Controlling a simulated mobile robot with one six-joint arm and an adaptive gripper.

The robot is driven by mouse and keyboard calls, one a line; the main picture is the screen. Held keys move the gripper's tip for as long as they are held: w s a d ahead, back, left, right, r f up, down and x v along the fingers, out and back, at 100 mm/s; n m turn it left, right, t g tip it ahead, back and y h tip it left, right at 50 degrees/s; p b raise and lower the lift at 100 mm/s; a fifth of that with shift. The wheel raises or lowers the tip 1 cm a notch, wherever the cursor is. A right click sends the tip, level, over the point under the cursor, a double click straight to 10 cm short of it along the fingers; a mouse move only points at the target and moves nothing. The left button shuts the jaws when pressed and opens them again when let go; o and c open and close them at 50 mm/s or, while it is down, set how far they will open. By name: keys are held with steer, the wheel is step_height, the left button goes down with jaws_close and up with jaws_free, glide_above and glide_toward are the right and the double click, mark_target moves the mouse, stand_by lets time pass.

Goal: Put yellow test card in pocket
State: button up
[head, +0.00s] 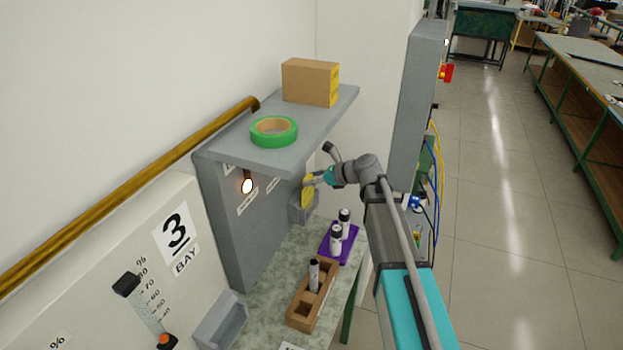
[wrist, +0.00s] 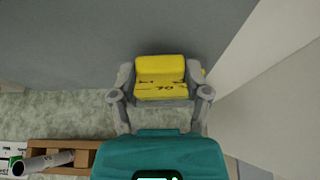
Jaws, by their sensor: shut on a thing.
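The yellow test card (head: 307,196) is held in my gripper (head: 317,181), in front of the grey panel. In the wrist view the yellow card (wrist: 160,68) lies between the two fingers of my gripper (wrist: 160,98), with dark marks on its near part. A grey open-topped pocket (head: 301,214) is on the panel, right below the card. The card's lower end overlaps the pocket's top in the head view; I cannot tell whether it is inside or in front. The pocket is not clearly seen in the wrist view.
A grey shelf (head: 222,154) overhangs the panel, with green tape (head: 273,140) and a cardboard box (head: 306,82) on it. Below are a purple tray (head: 351,250) with bottles, a wooden rack (head: 302,316) with a marker, and another grey holder (head: 222,322). Some bench top is clear.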

steer(key=shift+f, duration=0.15)
steer(key=o, duration=1.3)
